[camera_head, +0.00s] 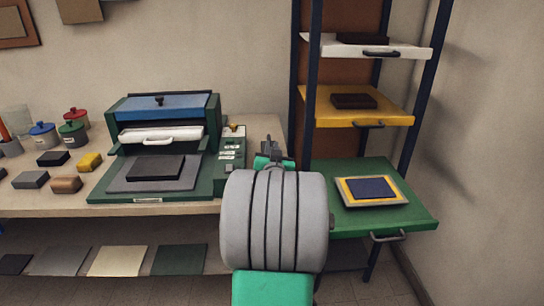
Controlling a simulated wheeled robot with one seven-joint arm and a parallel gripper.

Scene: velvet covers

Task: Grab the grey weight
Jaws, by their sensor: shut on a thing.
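My gripper (268,160) is at the right end of the worktable, mostly hidden behind my own grey ribbed arm link. Only its green parts show above the link. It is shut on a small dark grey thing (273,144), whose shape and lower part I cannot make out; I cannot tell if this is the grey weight. A grey block (30,180) lies on the left of the table, well apart from my gripper.
A green press with a blue top (160,107) stands on the table (262,128); a black block (156,168) lies on its grey plate. Yellow, brown and black blocks and lidded pots are at left. A rack with pull-out shelves (408,208) stands at right.

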